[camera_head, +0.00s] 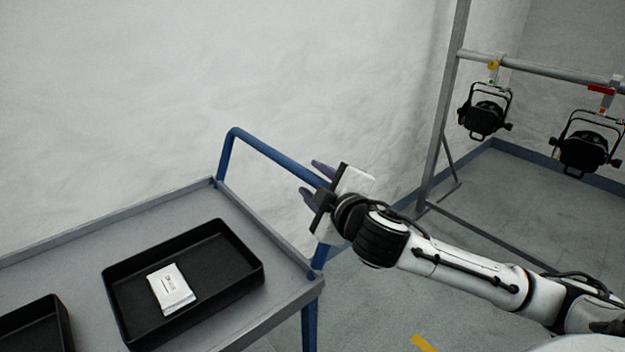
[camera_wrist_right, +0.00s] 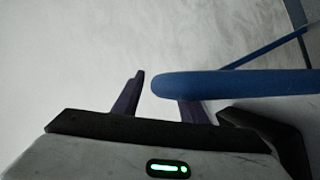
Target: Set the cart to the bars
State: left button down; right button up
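The cart (camera_head: 70,258) has a grey top and stands at the lower left in the head view. Its blue push handle (camera_head: 265,150) rises from the right end and also shows in the right wrist view (camera_wrist_right: 240,83). My right gripper (camera_head: 308,178) is at the handle's near part, fingers apart, one on each side of the bar in the head view. In the wrist view the handle covers part of one finger, and a gap shows to the other; contact is unclear. The grey bars (camera_head: 540,66) stand at the right, apart from the cart. My left gripper is not in view.
A black tray (camera_head: 120,310) on the cart holds a white packet (camera_head: 170,289); another black tray (camera_head: 62,325) is at the left. Two black lamps (camera_head: 484,118) (camera_head: 585,152) hang from the bars. Yellow tape (camera_head: 423,343) marks the floor. A pale wall is behind the cart.

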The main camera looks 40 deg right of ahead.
jog(key=shift+w+d+f, duration=0.15)
jog(key=shift+w, duration=0.35)
grip_shut()
